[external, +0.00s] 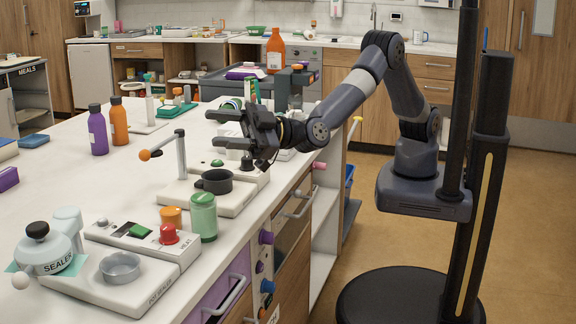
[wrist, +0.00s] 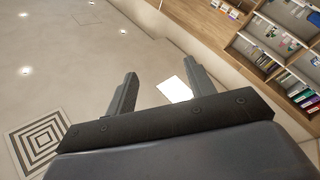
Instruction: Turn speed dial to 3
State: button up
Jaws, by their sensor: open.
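My gripper (external: 218,128) is above the white counter in the external view, with its fingers pointing left. The fingers are apart with nothing between them; the wrist view shows the open gripper (wrist: 160,70) too. Below it is a white stirrer-like device (external: 225,207) with a dark cup (external: 214,181) and an upright post with an orange-tipped arm (external: 168,146). At its rear are a green button (external: 217,163) and a dark knob (external: 247,164), perhaps the speed dial. My gripper is above this knob, apart from it. No number markings can be read.
A heat unit with a red knob (external: 168,234), a green jar (external: 203,217) and an orange jar (external: 171,217) stand nearer the camera. Purple (external: 98,130) and orange (external: 119,122) bottles stand left. The wrist view shows a ceiling and shelves (wrist: 285,45), no counter.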

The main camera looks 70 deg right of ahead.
jog(key=s+f+n+g, duration=0.5)
jog(key=n+g, duration=0.1)
jog(key=n+t+h+b, duration=0.4)
jog(key=n+t+h, duration=0.2)
jog(key=n+h, duration=0.85)
send_near(247, 158)
jog(key=shift+y, duration=0.25)
jog(key=x, duration=1)
jog(key=shift+w+d+f, duration=0.1)
jog(key=shift+d+f, duration=0.15)
jog(key=shift+f, duration=0.1)
jog(key=shift+c, duration=0.2)
